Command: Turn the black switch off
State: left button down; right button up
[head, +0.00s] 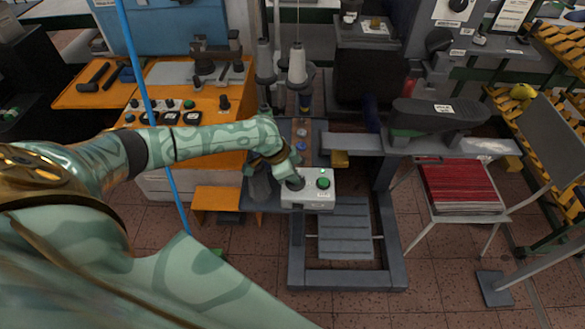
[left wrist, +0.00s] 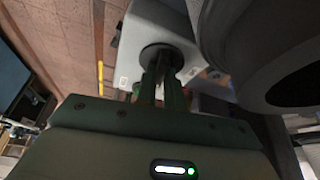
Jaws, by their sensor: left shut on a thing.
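A white control box (head: 307,202) sits in the middle of the head view, with a green button (head: 323,183) on its right side. The black switch (head: 295,183) is on the left side of its top, partly covered by my left gripper (head: 291,176). In the left wrist view the switch shows as a round black base (left wrist: 153,52) on the pale box (left wrist: 133,50). The two green fingers of my left gripper (left wrist: 164,83) are shut on the switch's middle. The fingers hide the knob, so its turned position cannot be told. My right gripper is not in view.
A grey machine frame (head: 345,281) stands below and right of the box. An orange bench (head: 215,105) with black knobs is at the left. Thread cones (head: 297,65) rise behind.

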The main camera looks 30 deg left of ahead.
pick_arm(q)
jog(key=n+y+p, duration=0.1)
jog(key=n+p, duration=0.2)
jog(key=p, duration=0.1)
jog(key=n+t+y+p, duration=0.1)
jog(key=n+p, duration=0.2)
jog(key=p, duration=0.1)
jog(key=n+y+p, duration=0.1)
jog(key=n+p, duration=0.2)
jog(key=p, duration=0.2)
jog(key=shift+s+d+r, duration=0.15)
jog(key=shift+d+r, duration=0.05)
jog(key=shift+d, duration=0.15)
jog(key=n+y+p, duration=0.1)
jog(key=n, duration=0.1)
jog(key=shift+f+n, duration=0.1)
jog(key=shift+n, duration=0.3)
jog(key=shift+d+f+n+y+p, duration=0.1)
jog(key=shift+n+y+p, duration=0.45)
jog(key=shift+n, duration=1.35)
jog(key=shift+y, duration=0.25)
jog(key=c, duration=1.5)
grip_release()
